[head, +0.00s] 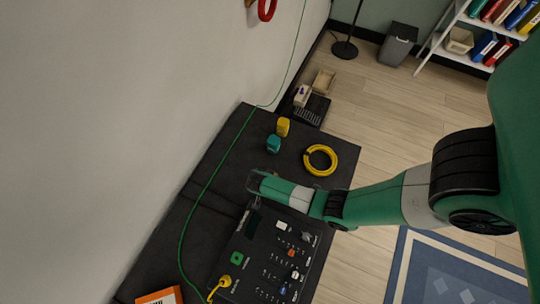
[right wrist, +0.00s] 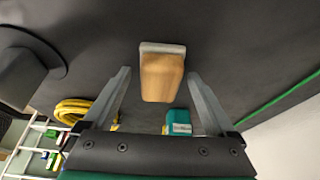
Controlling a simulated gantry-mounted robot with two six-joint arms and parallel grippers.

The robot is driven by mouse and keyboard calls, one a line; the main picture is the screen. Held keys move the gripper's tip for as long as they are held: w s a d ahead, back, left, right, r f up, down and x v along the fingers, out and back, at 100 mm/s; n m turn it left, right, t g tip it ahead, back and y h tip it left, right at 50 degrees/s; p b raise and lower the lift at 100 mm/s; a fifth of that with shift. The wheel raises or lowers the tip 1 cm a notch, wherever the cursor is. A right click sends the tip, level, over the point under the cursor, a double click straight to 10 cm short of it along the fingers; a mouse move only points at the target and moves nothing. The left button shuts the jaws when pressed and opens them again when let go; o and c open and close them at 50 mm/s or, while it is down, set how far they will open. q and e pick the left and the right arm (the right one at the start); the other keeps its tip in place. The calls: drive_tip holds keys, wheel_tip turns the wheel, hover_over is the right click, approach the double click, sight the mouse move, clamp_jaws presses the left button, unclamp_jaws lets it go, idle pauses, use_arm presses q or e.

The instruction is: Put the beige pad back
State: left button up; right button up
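The beige pad (right wrist: 162,78), a tan block with a light grey strip along its far end, shows in the right wrist view over the dark table surface. It lies between the two fingers of my right gripper (right wrist: 157,74), with a gap on each side. The fingers are apart and do not appear to touch it. In the head view my right gripper (head: 256,182) reaches in from the right over the dark table, beyond the panel's upper end. I cannot make out the pad in that view. My left gripper is not in view.
A panel (head: 265,264) with switches and plugs lies on the dark table (head: 222,150). A teal block (head: 273,144), a yellow block (head: 283,127) and a yellow cable coil (head: 320,160) stand farther along. A green cable (head: 216,172) runs along the left, near the wall.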

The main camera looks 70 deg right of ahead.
drive_tip(key=p+v, duration=0.5)
drive_tip(key=v, duration=0.7)
drive_tip(key=shift+d+r, duration=0.1)
drive_tip(key=shift+r, duration=0.05)
